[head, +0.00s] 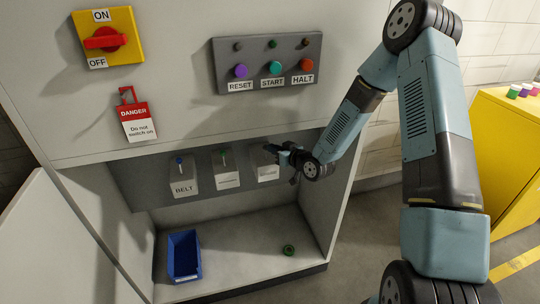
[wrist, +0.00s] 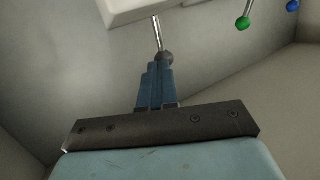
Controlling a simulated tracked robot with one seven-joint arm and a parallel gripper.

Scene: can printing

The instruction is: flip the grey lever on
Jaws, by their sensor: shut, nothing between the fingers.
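The grey lever (wrist: 157,36) is a thin metal stick with a dark grey knob (wrist: 166,58), standing out from its pale plate in the wrist view. My gripper (wrist: 157,68) is shut and empty, its blue fingertips right at the knob; I cannot tell whether they touch it. In the head view my gripper (head: 272,149) is in front of the rightmost lever plate (head: 267,173), in the recess of the cabinet, and hides the grey lever there.
A blue lever (head: 179,161) over a BELT label and a green lever (head: 223,155) are to the left. Above are a button panel (head: 225,55), a red rotary switch (head: 105,40) and a danger tag (head: 137,120). A blue bin (head: 184,257) and a green ring (head: 288,250) lie on the cabinet floor.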

